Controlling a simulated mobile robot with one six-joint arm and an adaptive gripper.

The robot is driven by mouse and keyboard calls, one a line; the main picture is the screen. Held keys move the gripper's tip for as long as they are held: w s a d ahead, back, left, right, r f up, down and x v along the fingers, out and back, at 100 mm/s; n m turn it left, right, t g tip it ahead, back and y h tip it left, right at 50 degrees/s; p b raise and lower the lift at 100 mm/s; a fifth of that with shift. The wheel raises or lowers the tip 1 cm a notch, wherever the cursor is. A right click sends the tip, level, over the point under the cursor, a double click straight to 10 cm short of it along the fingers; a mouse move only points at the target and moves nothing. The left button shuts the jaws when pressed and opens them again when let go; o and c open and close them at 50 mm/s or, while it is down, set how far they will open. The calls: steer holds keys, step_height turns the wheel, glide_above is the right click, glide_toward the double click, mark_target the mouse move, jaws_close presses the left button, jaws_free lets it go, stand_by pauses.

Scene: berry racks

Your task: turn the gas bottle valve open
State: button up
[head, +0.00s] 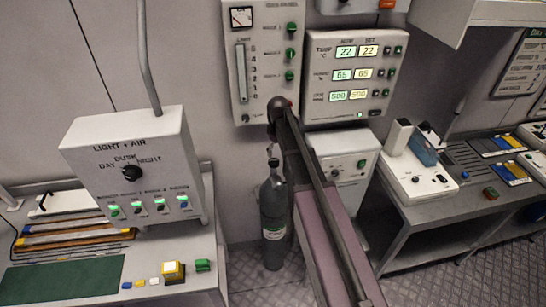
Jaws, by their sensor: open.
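The gas bottle (274,222) is a dark grey cylinder with a pale label. It stands upright on the floor by the wall, left of my arm. Its valve (273,161) is at the narrow top, small and partly lost against the dark parts there. My arm reaches up from the bottom edge to a dark rounded wrist in front of the wall panels. My gripper (272,136) is a small dark shape below that wrist, just above the bottle top. It is open, but its fingers are hard to make out. I cannot tell whether it touches the valve.
A light and air control box (135,165) stands left of the bottle, above a bench (200,262) with trays and small coloured blocks. Wall panels (345,75) are behind my wrist. A white cabinet (350,165) and another bench (400,225) stand right of my arm.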

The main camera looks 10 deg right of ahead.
steer(key=r+n+p, duration=0.1)
steer(key=r+n, duration=0.1)
glide_above(274, 161)
steer(key=shift+s+f, duration=0.1)
steer(key=shift+f, duration=0.1)
steer(key=shift+f, duration=0.2)
step_height(274, 161, down, 13)
steer(key=b, duration=1.3)
steer(key=shift+a+f+b, duration=0.1)
steer(key=shift+f+b, duration=0.05)
steer(key=shift+b, duration=0.2)
steer(key=c, duration=1.2)
